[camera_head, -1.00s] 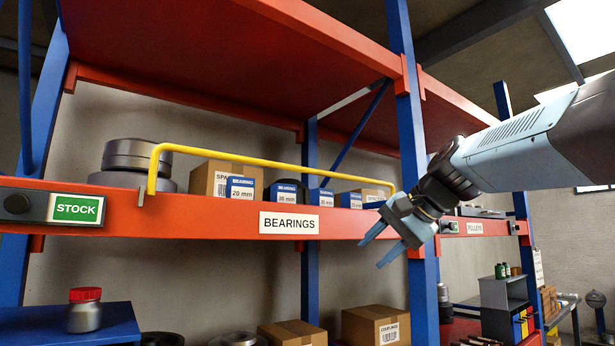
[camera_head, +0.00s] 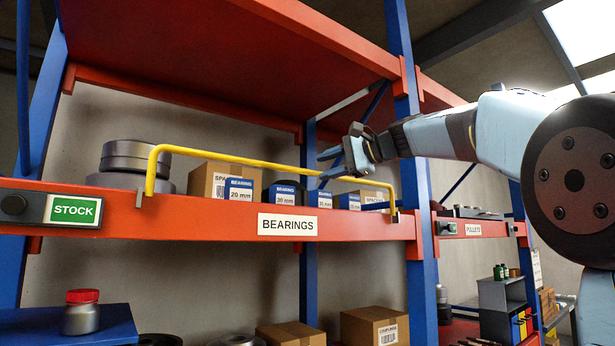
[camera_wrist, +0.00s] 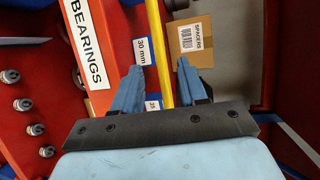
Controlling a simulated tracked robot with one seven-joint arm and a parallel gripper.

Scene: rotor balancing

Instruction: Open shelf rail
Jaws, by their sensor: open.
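The yellow shelf rail (camera_head: 230,157) runs along the front of the red BEARINGS shelf (camera_head: 200,210), with a bent leg at each end down to the shelf edge. My gripper (camera_head: 324,166) is open and empty at the rail's right half. In the wrist view the rail (camera_wrist: 156,45) passes lengthwise between the two blue fingers (camera_wrist: 160,66), apart from both. Whether it lies within the finger depth I cannot tell. The near part of the rail is hidden behind the gripper's dark body.
Blue-labelled bearing boxes (camera_head: 285,193) and cardboard boxes (camera_head: 207,180) stand behind the rail. A blue upright (camera_head: 412,130) stands right of the rail. A STOCK sign (camera_head: 73,210) is at the left. The space in front of the shelf is mostly clear.

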